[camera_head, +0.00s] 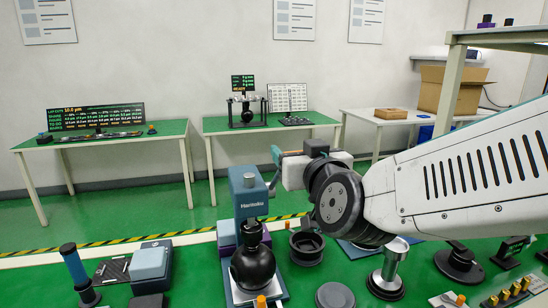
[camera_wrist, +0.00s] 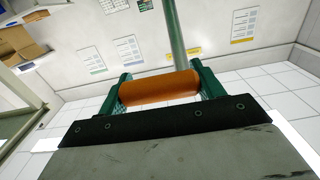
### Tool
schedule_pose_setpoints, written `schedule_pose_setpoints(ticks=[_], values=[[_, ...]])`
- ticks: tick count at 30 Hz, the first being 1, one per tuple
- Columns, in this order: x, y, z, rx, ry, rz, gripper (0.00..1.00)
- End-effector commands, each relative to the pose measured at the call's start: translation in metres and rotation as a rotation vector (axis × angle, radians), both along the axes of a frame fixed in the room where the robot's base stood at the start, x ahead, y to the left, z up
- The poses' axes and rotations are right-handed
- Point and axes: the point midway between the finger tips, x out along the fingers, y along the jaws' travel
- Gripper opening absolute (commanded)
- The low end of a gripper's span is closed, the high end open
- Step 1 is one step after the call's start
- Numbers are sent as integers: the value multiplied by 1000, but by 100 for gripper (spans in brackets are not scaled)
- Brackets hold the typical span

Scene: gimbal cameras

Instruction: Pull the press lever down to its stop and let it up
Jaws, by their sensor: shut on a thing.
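The press (camera_head: 248,195) is a blue upright body with a white label, standing on the green bench in the head view. Its lever shows in the wrist view as an orange cylindrical grip (camera_wrist: 158,89), with a grey-green rod (camera_wrist: 175,35) rising behind it. My gripper (camera_wrist: 160,92) has its two green fingers at either end of the orange grip and is shut on it. In the head view my gripper (camera_head: 281,157) is beside the press's upper right, and the grip there is mostly hidden by my wrist. A black rounded piece (camera_head: 253,268) stands in front of the press.
A blue-handled tool (camera_head: 75,265) and a grey-blue box (camera_head: 150,262) stand left on the bench. Dark round parts (camera_head: 307,247) and a metal stand (camera_head: 388,275) are on the right, below my arm. Side tables (camera_head: 95,140) stand along the wall.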

Motion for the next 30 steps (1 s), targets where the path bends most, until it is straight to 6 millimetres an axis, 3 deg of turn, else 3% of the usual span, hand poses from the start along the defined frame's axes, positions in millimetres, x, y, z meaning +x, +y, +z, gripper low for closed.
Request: schedule_pose_setpoints(ticks=[30], values=[[-24, -6, -26, -2, 3, 2, 40]])
